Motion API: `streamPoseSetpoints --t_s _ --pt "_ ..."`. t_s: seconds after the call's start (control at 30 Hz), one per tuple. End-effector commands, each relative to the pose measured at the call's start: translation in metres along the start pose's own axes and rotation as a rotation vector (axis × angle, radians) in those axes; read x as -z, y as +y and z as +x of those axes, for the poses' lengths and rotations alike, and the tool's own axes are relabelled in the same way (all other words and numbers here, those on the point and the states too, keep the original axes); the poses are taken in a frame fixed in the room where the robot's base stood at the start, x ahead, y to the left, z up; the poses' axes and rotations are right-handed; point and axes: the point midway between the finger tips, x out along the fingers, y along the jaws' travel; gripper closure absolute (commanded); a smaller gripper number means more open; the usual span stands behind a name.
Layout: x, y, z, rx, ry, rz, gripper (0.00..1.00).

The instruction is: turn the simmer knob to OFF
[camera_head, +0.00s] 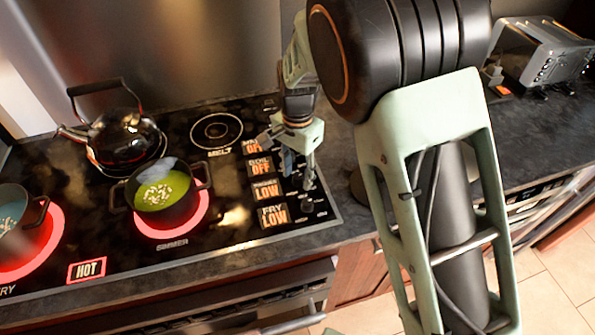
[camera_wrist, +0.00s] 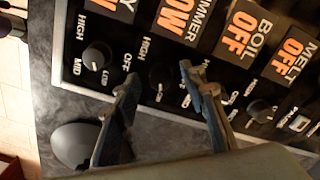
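The simmer knob (camera_wrist: 161,75) is a dark round knob on the cooktop's control strip, below the orange simmer display (camera_wrist: 180,18), which reads LOW. It also shows as LOW in the head view (camera_head: 266,189). My gripper (camera_wrist: 160,76) is open, with one finger on each side of the simmer knob; I cannot tell whether they touch it. In the head view my gripper (camera_head: 298,168) points down over the control strip and hides the simmer knob there.
The fry knob (camera_wrist: 97,55) and melt knob (camera_wrist: 260,110) flank the simmer knob's area; the boil knob is hidden behind a finger. A pot of green soup (camera_head: 160,190) sits on a glowing burner, with a black kettle (camera_head: 122,137) behind. A toaster (camera_head: 555,55) stands right.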

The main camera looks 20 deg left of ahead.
Motion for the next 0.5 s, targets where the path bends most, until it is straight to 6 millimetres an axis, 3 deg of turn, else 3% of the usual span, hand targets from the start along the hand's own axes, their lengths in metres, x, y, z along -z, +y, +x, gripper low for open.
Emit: streamPoseSetpoints --t_s 0.27,0.5 --pt "0.0001 -0.0002 0.001 0.001 0.0 0.0 0.63" --pt "0.0002 -0.0003 0.0007 0.001 0.0 0.0 0.89"
